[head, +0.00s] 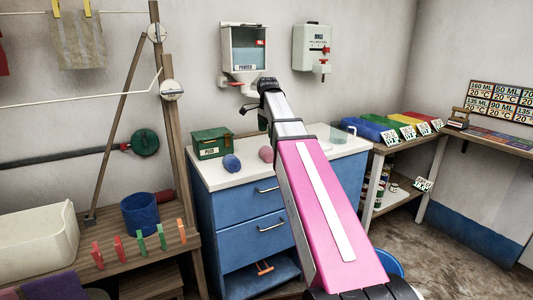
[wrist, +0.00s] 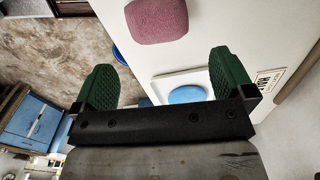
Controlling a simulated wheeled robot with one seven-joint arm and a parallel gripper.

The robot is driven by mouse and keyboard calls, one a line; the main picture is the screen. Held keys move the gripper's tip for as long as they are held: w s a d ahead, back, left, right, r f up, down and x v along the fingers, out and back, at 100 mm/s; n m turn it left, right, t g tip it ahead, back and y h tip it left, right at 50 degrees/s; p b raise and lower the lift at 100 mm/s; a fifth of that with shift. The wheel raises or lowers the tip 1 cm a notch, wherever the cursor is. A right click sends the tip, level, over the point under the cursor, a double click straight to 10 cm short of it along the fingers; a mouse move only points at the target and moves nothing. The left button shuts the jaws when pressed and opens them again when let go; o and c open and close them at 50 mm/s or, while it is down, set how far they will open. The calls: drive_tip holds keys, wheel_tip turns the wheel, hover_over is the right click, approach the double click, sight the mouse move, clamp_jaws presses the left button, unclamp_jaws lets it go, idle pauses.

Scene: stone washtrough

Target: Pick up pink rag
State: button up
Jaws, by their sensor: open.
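The pink rag (head: 265,154) is a small rounded bundle on the white top of the blue cabinet, just right of a blue bundle (head: 231,163). In the wrist view the pink rag (wrist: 157,20) lies at the top, beyond the fingertips and roughly between their lines. My gripper (wrist: 165,72) is open, with two green textured fingers spread apart and nothing between them. In the head view my gripper (head: 263,108) is small and dark above the back of the countertop, partly hidden by my arm.
A green box (head: 211,143) stands left of the bundles. A dispenser (head: 243,50) hangs on the wall behind my gripper. A shallow clear dish (head: 340,134) sits at the counter's right.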

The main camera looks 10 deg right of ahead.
sight(267, 147)
drive_tip(key=f, duration=1)
drive_tip(key=shift+s+a+f, duration=0.1)
drive_tip(key=shift+s, duration=0.1)
drive_tip(key=shift+c, duration=0.3)
drive_tip(key=c, duration=0.8)
